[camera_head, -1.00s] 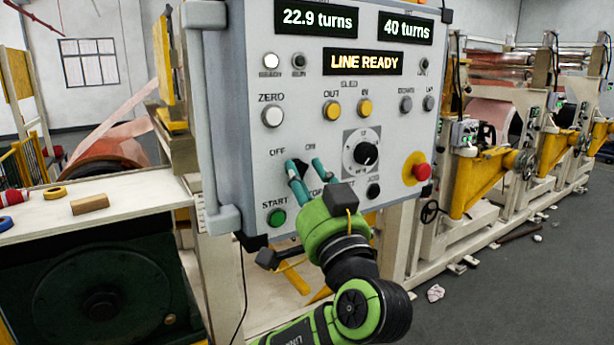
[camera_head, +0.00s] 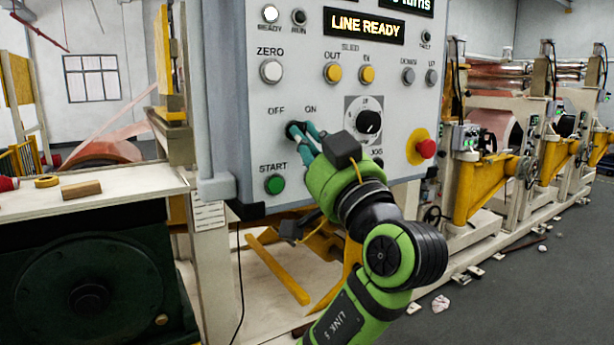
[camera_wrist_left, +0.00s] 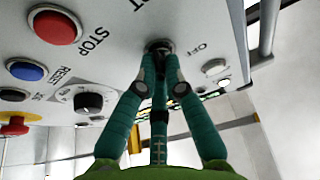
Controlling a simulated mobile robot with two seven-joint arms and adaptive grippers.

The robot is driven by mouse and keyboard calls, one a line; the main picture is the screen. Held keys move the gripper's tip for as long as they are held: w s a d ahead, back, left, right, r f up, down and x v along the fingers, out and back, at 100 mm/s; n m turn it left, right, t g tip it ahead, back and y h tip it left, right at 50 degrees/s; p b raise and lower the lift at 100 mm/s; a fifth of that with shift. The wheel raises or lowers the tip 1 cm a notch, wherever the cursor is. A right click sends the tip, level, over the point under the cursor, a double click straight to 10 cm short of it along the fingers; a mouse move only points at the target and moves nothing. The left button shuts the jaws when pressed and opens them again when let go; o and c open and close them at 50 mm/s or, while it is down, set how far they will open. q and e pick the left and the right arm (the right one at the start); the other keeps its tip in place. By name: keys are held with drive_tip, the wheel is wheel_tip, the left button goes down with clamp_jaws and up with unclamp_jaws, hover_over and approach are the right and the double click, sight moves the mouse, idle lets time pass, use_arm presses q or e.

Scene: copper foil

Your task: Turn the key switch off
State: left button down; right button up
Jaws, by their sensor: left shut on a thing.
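The key switch (camera_wrist_left: 158,46) sits on the grey control panel (camera_head: 222,85), between its OFF and ON labels. It shows as a dark round base in the left wrist view, and its key is mostly hidden by my fingertips. My left gripper (camera_head: 298,132) has its teal fingers close together at the switch, shut on the key. The fingertips also meet there in the left wrist view (camera_wrist_left: 159,58). The key's exact angle cannot be told. My right gripper is not in view.
The green START button (camera_head: 275,184) is just below the switch, with a black dial (camera_head: 368,121) to its right. A red emergency button (camera_head: 426,148) is farther right. The red STOP button (camera_wrist_left: 55,25) shows in the wrist view. The panel display reads LINE READY.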

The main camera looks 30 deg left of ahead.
use_arm(q)
drive_tip(key=n+g+y+b, duration=0.1)
drive_tip(key=n+g+b, duration=0.1)
drive_tip(key=n+b, duration=0.1)
drive_tip(key=n+g+y+b, duration=0.1)
drive_tip(key=n+b, duration=0.2)
drive_tip(key=n, duration=0.1)
drive_tip(key=shift+w+d+r+n+g, duration=0.1)
drive_tip(key=shift+d+n+g, duration=0.05)
drive_tip(key=shift+n+g, duration=0.25)
drive_tip(key=shift+r+n+g+b, duration=0.15)
drive_tip(key=shift+n+g, duration=0.25)
drive_tip(key=shift+n, duration=0.45)
drive_tip(key=shift+r+n+g+b, duration=0.1)
drive_tip(key=shift+n+g+b, duration=0.25)
drive_tip(key=shift+n, duration=0.5)
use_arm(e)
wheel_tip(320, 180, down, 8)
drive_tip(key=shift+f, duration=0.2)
use_arm(q)
drive_tip(key=shift+n, duration=0.3)
drive_tip(key=c, duration=1.3)
unclamp_jaws()
drive_tip(key=shift+f+g, duration=0.1)
drive_tip(key=shift+g, duration=0.15)
